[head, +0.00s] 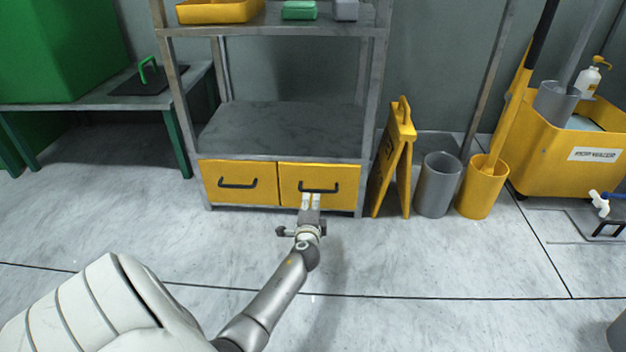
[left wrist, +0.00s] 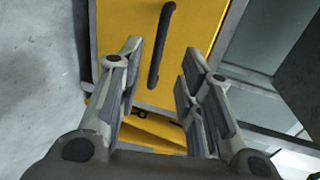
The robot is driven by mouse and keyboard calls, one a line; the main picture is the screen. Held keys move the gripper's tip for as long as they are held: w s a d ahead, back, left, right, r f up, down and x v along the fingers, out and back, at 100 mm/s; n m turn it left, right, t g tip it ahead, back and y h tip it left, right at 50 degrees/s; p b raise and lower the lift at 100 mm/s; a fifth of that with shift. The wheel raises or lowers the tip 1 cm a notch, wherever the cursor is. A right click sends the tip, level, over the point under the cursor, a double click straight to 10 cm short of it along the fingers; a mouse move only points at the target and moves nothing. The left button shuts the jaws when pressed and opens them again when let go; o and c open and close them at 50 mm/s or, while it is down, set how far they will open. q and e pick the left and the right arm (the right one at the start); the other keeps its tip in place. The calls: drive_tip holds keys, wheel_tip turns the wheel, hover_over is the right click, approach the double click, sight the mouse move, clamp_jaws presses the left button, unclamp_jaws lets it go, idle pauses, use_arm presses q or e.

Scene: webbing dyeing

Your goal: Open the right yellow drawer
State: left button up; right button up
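The right yellow drawer (head: 293,182) sits under the lower shelf of the grey rack and looks shut. Its dark bar handle (head: 320,188) also shows in the left wrist view (left wrist: 155,75). My left gripper (head: 310,198) is at the front of this drawer, just below the handle in the head view. In the left wrist view its fingers are spread, with the handle appearing between them (left wrist: 160,50). I cannot tell whether the fingers touch it. The left yellow drawer (head: 240,195) is shut beside it. My right gripper is not in view.
A folded yellow floor sign (head: 404,150) stands just right of the rack. A grey bin (head: 438,185) and a yellow bin (head: 483,190) stand further right, with a yellow mop bucket (head: 555,150) behind. The floor in front of the drawers is clear apart from my arm.

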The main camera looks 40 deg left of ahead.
sight(313, 191)
use_arm(q)
drive_tip(key=b+x, duration=0.5)
drive_tip(key=x, duration=0.4)
drive_tip(key=shift+w+a, duration=0.1)
drive_tip(key=shift+a, duration=0.05)
clamp_jaws()
